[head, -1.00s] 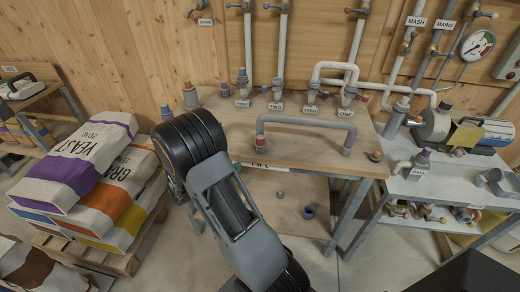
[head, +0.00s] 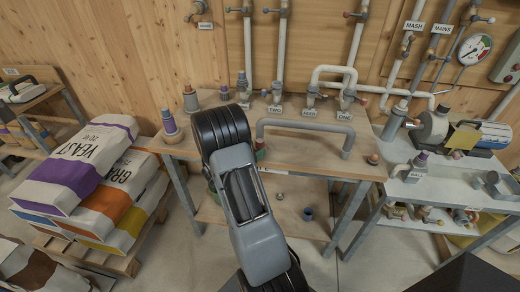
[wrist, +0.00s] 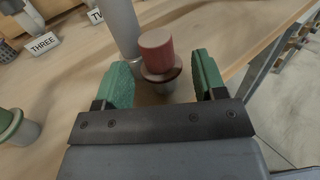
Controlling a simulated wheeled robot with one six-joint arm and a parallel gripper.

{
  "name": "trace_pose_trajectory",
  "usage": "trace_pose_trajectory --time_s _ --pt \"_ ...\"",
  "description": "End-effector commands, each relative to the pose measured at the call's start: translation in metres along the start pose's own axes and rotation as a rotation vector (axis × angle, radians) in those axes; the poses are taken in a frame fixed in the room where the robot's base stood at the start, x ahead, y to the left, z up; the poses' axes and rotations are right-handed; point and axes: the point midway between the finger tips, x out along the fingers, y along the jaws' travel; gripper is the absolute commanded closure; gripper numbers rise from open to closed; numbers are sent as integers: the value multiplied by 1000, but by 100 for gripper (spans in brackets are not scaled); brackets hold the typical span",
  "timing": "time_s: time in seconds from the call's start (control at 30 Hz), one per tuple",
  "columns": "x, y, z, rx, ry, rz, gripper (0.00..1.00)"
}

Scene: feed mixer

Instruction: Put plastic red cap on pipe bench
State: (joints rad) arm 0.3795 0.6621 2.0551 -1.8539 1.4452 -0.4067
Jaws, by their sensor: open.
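The red plastic cap (wrist: 156,48) sits upright on a short grey stub in the wrist view, close beside a pale pipe (wrist: 121,28). My gripper (wrist: 165,80) is open, with its green-padded fingers on either side of the stub and the cap just ahead. The cap does not look gripped. In the head view my arm hides most of this spot; my gripper (head: 261,148) shows only partly by the left leg of the bent pipe. The pipe bench (head: 320,166) has a wooden top with several pipe fittings.
A green cap (wrist: 10,122) stands to the left in the wrist view. The bent grey pipe (head: 305,124) spans the bench top. A THREE sign (wrist: 43,44) stands behind. Feed sacks (head: 90,165) are at left, and a grey metal bench (head: 430,188) is at right.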

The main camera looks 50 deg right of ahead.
Motion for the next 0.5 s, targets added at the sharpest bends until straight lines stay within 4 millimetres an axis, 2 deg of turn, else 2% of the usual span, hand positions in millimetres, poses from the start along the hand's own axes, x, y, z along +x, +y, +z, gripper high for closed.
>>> trace_pose_trajectory --time_s 0.13,0.4,0.5 --pt "12 0 0 1 0 -1 36" --pt "14 0 0 0 0 0 36" --pt "14 0 0 0 0 0 44"
